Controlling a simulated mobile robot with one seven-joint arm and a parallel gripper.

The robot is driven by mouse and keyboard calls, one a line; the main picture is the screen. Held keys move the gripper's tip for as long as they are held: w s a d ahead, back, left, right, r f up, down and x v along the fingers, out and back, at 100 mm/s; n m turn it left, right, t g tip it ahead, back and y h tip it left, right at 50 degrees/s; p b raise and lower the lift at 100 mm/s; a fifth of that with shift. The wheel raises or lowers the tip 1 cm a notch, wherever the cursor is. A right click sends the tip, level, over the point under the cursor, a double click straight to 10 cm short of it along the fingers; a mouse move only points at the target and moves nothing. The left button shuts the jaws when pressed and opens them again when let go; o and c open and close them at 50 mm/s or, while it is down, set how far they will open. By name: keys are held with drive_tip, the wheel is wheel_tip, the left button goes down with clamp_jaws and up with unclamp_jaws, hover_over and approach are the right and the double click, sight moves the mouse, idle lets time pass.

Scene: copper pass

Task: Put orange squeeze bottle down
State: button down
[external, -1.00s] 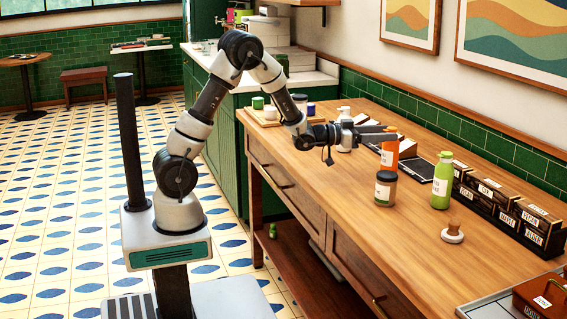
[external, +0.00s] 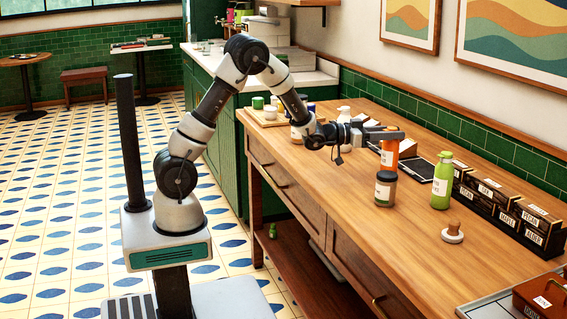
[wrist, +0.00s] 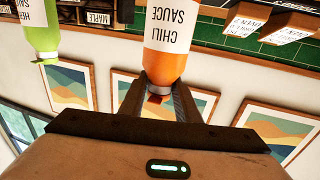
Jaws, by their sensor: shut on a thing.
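The orange squeeze bottle (external: 390,153) stands upright in the external view, toward the back of the wooden counter (external: 330,188). In the wrist view the orange bottle (wrist: 170,62) has a white label reading "CHILI SAUCE". My gripper (external: 388,134) reaches across level from the left at the bottle's top. In the wrist view the two dark fingers of my gripper (wrist: 160,97) are shut on its narrow capped end. A dark jar in front partly hides the bottle's base, so I cannot tell whether it touches the counter.
A dark jar (external: 385,190) with a white label stands in front. A green bottle (external: 442,181) is to the right. A dark flat tray (external: 416,170) lies behind. Black labelled boxes (external: 497,207) line the wall. The counter's front-middle is clear.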

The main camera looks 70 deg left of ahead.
drive_tip(key=shift+r, duration=0.1)
wheel_tip(320, 180, up, 10)
drive_tip(key=shift+r+p, duration=0.25)
drive_tip(key=shift+p, duration=0.9)
wheel_tip(320, 180, up, 11)
drive_tip(key=w+d+f+m+g+h, duration=0.1)
drive_tip(key=d+m+g+h, duration=0.15)
drive_tip(key=d, duration=1.05)
drive_tip(key=w+d+f+m+g+h, duration=0.15)
drive_tip(key=d+h, duration=0.25)
drive_tip(key=d, duration=0.9)
drive_tip(key=s+d+r+m+g+h, duration=0.1)
drive_tip(key=s+d+m+g+h, duration=0.2)
drive_tip(key=d, duration=1)
drive_tip(key=s+d+r+m+g+h, duration=0.15)
drive_tip(key=s+d, duration=0.35)
drive_tip(key=d, duration=0.8)
wheel_tip(320, 180, down, 21)
drive_tip(key=b, duration=0.1)
drive_tip(key=shift+w+a, duration=0.15)
drive_tip(key=shift+f+m+t, duration=0.2)
drive_tip(key=shift+m+t, duration=0.05)
